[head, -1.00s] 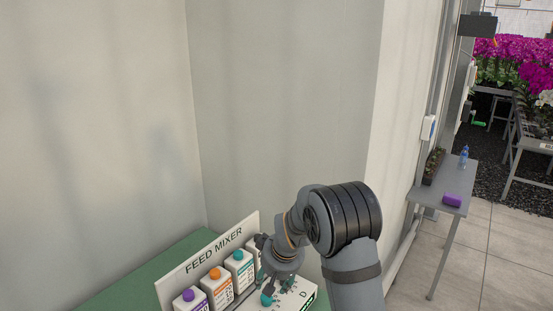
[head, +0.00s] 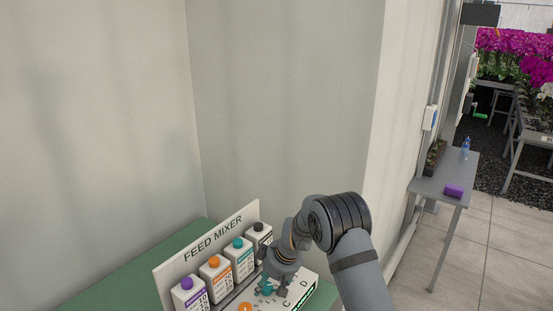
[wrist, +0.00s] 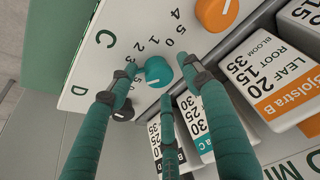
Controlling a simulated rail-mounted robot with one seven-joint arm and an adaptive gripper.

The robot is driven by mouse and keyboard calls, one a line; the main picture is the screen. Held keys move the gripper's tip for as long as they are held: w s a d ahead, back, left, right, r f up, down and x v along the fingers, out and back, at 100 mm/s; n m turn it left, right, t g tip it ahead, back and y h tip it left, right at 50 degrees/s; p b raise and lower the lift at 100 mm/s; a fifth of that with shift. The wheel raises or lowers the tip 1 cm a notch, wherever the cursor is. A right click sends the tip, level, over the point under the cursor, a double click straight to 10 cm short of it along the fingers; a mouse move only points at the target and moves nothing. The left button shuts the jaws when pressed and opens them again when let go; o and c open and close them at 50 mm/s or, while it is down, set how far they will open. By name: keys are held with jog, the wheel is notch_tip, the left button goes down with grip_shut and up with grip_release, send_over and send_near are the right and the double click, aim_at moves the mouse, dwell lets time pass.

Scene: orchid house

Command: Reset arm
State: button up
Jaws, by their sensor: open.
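My gripper (head: 274,288) is low over the white dial panel (head: 301,294) of the feed mixer. In the wrist view its three teal fingers (wrist: 161,80) are open and spread around a teal knob (wrist: 158,71). Whether any finger touches the knob I cannot tell. The knob sits by a printed scale of numbers and the letter C. A dark knob (wrist: 123,111) lies beside the left finger, near the letter D. An orange knob (wrist: 216,12) is at the top of the wrist view. In the head view the teal knob (head: 266,291) is partly hidden by my gripper.
Bottles with purple (head: 187,283), orange (head: 214,262), teal (head: 238,243) and black (head: 259,227) caps stand in a row before the FEED MIXER sign (head: 210,243). Walls rise close behind the green bench (head: 100,295). A grey side table (head: 437,183) stands at right beside open tiled floor.

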jog(key=shift+d+r+n+g+p, duration=0.1)
jog(key=shift+r+n+g+p, duration=0.15)
jog(key=shift+n+p, duration=0.5)
jog(key=shift+d+r+n+y+b, duration=0.1)
jog(key=shift+r+n+y+b, duration=0.2)
jog(key=shift+n+b, duration=0.05)
jog(key=b+v, duration=0.2)
jog(key=v, duration=0.7)
jog(key=shift+s+d+f+m+g+h, duration=0.15)
jog(key=shift+s+d+f+m, duration=0.45)
jog(key=shift+m, duration=0.9)
jog(key=shift+s+d+f+m+h, duration=0.35)
jog(key=shift+s+m, duration=0.45)
jog(key=shift+m, duration=0.7)
jog(key=shift+s+d+f+m+g+h, duration=0.1)
jog(key=shift+s+d+f+m, duration=0.55)
jog(key=shift+m, duration=0.85)
jog(key=shift+a+r, duration=0.1)
